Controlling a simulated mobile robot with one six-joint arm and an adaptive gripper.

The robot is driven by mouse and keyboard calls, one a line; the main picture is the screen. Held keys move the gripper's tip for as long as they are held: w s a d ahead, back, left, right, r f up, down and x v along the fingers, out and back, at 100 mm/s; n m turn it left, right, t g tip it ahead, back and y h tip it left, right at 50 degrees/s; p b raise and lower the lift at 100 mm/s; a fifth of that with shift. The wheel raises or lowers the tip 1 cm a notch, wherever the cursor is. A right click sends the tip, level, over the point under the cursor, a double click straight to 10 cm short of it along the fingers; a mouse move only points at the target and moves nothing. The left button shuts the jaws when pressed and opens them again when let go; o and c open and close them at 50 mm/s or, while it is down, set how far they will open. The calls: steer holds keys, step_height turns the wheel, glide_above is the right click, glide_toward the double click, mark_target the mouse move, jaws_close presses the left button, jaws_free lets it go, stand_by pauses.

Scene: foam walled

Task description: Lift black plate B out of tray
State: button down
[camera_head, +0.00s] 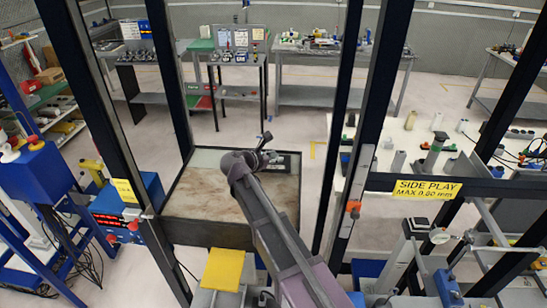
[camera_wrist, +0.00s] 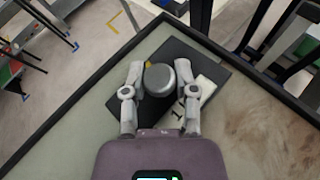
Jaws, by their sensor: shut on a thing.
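Black plate B (camera_wrist: 120,105) is a dark flat plate with a grey cylindrical knob (camera_wrist: 160,79) on top. It shows a white label (camera_wrist: 205,88) whose marking is partly hidden by a finger. My gripper (camera_wrist: 161,82) has one finger on each side of the knob and is shut on it. In the head view, my gripper (camera_head: 262,150) is over the far right part of the tray (camera_head: 205,232), with part of the dark plate (camera_head: 284,162) showing beside it. The plate is within the tray's outline near a corner; I cannot tell whether it touches the floor.
The tray has a dark raised rim and a pale floor with brown patches, bare toward the front left. Dark upright posts stand close on both sides. A yellow block (camera_head: 223,269) is in front. A blue box (camera_head: 125,212) with red displays is at left.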

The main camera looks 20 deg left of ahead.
steer(key=shift+r+p, duration=0.4)
steer(key=shift+r, duration=0.3)
steer(key=s, duration=0.5)
steer(key=s+d, duration=0.1)
steer(key=s, duration=0.4)
steer(key=s+d+r+p, duration=0.1)
steer(key=s, duration=0.4)
steer(key=shift+s+d, duration=0.2)
steer(key=shift+s, duration=0.2)
steer(key=shift+r, duration=0.1)
